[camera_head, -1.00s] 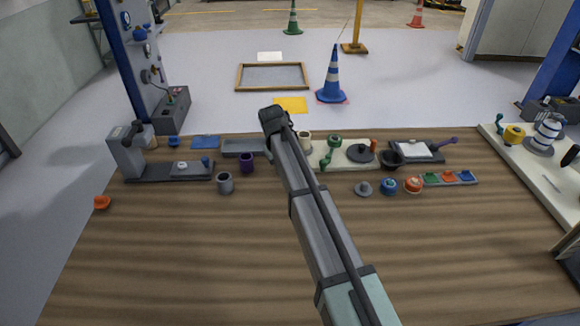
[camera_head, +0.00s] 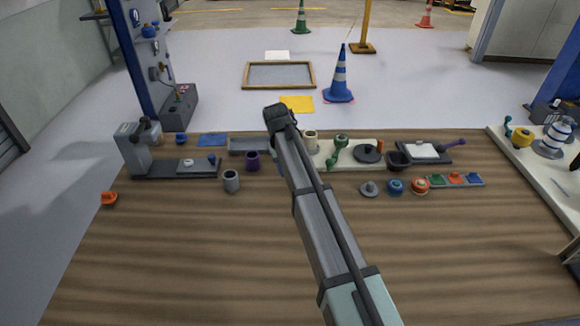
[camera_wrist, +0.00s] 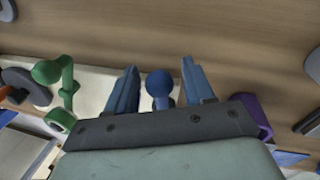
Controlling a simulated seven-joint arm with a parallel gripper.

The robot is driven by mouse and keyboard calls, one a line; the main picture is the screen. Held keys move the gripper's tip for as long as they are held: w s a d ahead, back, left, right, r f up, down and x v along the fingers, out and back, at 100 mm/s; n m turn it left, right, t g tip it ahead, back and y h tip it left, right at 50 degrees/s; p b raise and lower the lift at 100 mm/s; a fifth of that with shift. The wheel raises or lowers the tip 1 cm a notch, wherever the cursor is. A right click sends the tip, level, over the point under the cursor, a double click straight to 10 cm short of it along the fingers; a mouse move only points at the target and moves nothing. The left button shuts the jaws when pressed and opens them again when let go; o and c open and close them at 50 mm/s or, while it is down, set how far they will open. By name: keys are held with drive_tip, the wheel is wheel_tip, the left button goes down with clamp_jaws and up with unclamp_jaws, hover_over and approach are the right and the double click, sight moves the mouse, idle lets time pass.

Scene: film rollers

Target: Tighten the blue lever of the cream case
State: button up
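The cream case (camera_head: 320,160) lies on the wooden bench just beyond my arm, which hides its left part in the head view. It also shows in the wrist view (camera_wrist: 92,90). The blue lever, with its round knob (camera_wrist: 159,84), stands between my fingers in the wrist view. My gripper (camera_wrist: 161,66) is open, with one blue finger on each side of the knob. Gaps show on both sides. The knob's lower part is hidden behind the gripper body. A green lever (camera_wrist: 66,80) is on the case, left of my fingers. The head view does not show my fingertips clearly.
A purple cup (camera_head: 252,161) stands left of my arm and shows at the right in the wrist view (camera_wrist: 264,116). A grey cup (camera_head: 231,181) is nearer. Knobs, including a blue one (camera_head: 395,187), lie at right. The near bench is clear.

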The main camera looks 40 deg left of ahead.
wheel_tip(320, 180, up, 14)
drive_tip(key=s+a, duration=0.1)
drive_tip(key=s, duration=0.1)
drive_tip(key=shift+a+f, duration=0.2)
idle(0.4)
drive_tip(key=shift+s, duration=0.1)
idle(0.4)
